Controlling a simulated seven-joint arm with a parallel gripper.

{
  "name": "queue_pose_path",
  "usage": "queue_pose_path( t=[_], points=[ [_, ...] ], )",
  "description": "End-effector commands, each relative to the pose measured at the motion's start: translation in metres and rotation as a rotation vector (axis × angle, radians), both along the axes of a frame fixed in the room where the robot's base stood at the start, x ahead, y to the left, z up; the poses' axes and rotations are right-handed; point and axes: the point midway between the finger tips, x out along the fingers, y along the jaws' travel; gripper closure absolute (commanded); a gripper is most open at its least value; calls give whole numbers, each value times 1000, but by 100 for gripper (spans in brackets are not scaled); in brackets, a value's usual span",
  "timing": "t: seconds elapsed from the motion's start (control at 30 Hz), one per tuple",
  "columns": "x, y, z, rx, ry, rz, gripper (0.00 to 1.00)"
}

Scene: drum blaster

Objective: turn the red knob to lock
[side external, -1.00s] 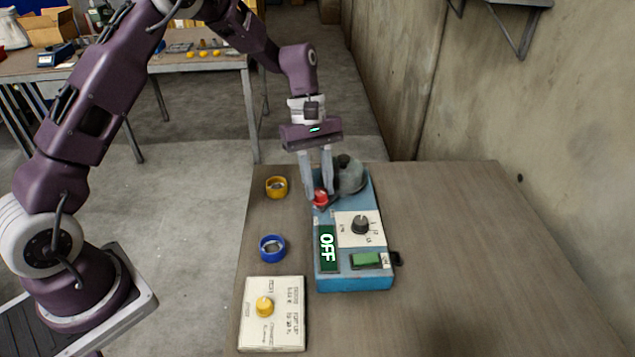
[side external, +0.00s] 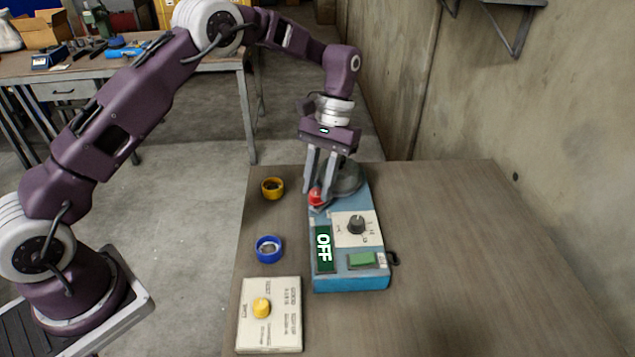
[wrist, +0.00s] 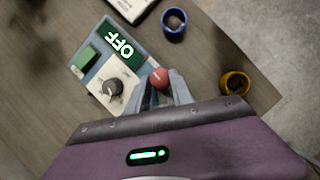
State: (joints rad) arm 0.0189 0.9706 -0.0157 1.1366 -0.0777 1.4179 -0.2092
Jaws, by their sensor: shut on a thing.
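The red knob (side external: 317,196) sits at the far left part of the blue machine (side external: 350,284). In the wrist view my gripper (wrist: 162,85) partly hides the machine's far end. The machine's green display (side external: 324,249) reads OFF. A black dial (side external: 356,225) sits on a white plate on the machine, and a green button (side external: 362,259) is near its front.
A yellow ring-shaped cup (side external: 272,188) and a blue one (side external: 269,249) stand left of the machine. The table (side external: 480,270) is clear on the right. A concrete wall runs behind it.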

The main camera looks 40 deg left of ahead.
Motion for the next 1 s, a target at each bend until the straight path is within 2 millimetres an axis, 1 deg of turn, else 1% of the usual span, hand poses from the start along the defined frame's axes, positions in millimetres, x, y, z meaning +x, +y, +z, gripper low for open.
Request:
queue_pose_path(
  t=[0.2, 0.4, 0.6, 1.0],
  points=[
    [0, -1, 0, 0, -1, -122, 100],
    [0, -2, 0, 0, 0, -190, 100],
    [0, -2, 0, 0, 0, -219, 100],
    [0, -2, 0, 0, 0, -222, 100]
  ],
)
